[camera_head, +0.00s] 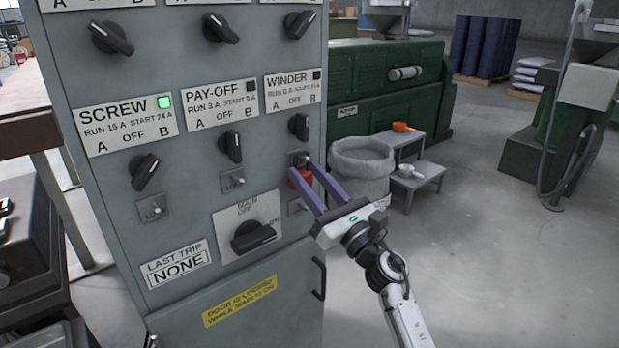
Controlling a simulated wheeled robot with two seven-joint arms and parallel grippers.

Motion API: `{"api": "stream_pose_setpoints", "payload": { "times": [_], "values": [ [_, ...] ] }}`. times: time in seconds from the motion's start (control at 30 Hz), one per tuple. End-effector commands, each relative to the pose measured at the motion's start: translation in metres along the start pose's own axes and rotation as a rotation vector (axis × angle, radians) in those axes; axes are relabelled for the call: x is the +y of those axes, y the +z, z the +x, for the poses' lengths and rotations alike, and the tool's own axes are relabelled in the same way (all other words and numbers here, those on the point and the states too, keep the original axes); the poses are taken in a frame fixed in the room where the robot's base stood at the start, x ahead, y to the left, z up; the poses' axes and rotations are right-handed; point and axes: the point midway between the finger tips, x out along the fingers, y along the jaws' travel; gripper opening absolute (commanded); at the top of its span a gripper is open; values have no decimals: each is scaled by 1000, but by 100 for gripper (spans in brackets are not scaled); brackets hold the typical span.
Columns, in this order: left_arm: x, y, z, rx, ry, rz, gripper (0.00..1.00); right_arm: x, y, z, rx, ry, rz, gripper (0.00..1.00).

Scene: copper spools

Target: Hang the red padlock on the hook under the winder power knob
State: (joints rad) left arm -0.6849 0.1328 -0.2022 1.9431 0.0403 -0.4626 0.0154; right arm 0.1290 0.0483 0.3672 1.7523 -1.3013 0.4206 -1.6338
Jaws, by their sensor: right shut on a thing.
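The red padlock (303,178) is between the purple fingers of my right gripper (305,178), which is shut on it. The padlock is just below the winder power knob (299,127), close to the grey panel face. Its dark shackle (301,160) is at the height of the hook area under that knob. The hook is hidden or too small to make out, so I cannot tell whether the shackle is around it or only in front of it. My left gripper is not in view.
The grey control cabinet (115,236) has several black knobs and a large main switch (253,236) to the left of the padlock. A grey sack bin (362,165) and a small step stand (418,179) are on the floor behind my right arm. Open floor lies at the right.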

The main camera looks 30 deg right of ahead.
Motion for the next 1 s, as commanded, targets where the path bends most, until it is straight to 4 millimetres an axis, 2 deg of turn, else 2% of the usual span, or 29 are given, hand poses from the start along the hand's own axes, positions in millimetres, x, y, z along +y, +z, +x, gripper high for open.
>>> {"api": "stream_pose_setpoints", "payload": {
  "times": [0.03,0.07,0.2,0.47,0.57,1.0],
  "values": [
    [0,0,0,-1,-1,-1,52,0,0,0,-1,0,0,9],
    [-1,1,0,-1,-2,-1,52,0,0,0,-1,0,0,36],
    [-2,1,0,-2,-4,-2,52,0,0,0,-1,0,0,56],
    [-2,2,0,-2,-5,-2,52,0,-1,-1,1,0,0,56],
    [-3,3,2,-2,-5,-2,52,0,-2,-8,3,-1,0,56],
    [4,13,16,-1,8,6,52,0,-3,-86,2,-1,-1,56]
  ]
}}
